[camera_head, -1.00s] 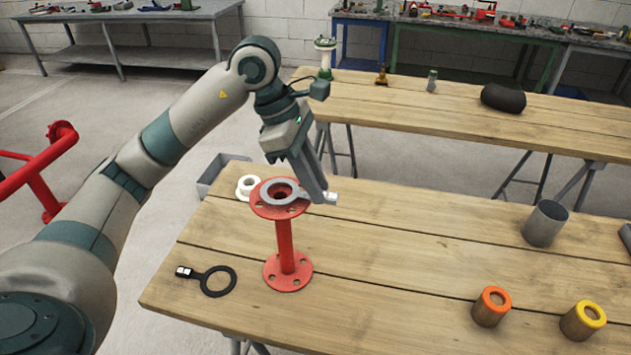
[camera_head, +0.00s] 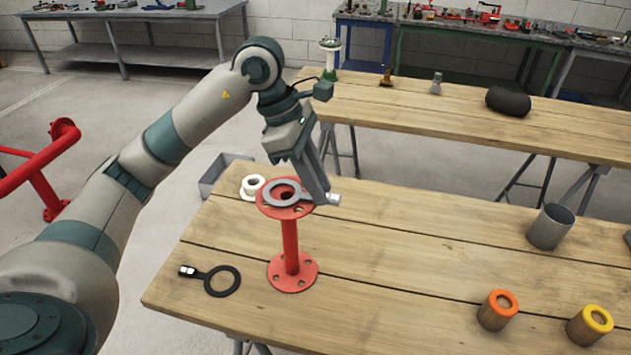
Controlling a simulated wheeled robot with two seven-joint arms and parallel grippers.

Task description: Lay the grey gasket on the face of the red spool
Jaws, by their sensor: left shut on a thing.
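The red spool (camera_head: 290,245) stands upright on the wooden table, with a round flange at each end. The grey gasket (camera_head: 268,196) is a flat ring at the spool's upper face, lying over part of it and shifted a little left of its centre hole. I cannot tell whether it touches the face or is just above it. My left gripper (camera_head: 326,198) is shut on the gasket's tab at the right side of the spool's top. The fingers partly hide the tab. My right gripper is not in view.
A black ring gasket with a tab (camera_head: 223,281) lies left of the spool's base. A white spool-like part (camera_head: 252,187) and a grey bin (camera_head: 222,176) are behind. A grey metal cup (camera_head: 549,227), an orange-topped cylinder (camera_head: 497,310) and a yellow-topped one (camera_head: 590,325) stand right. The table's middle is clear.

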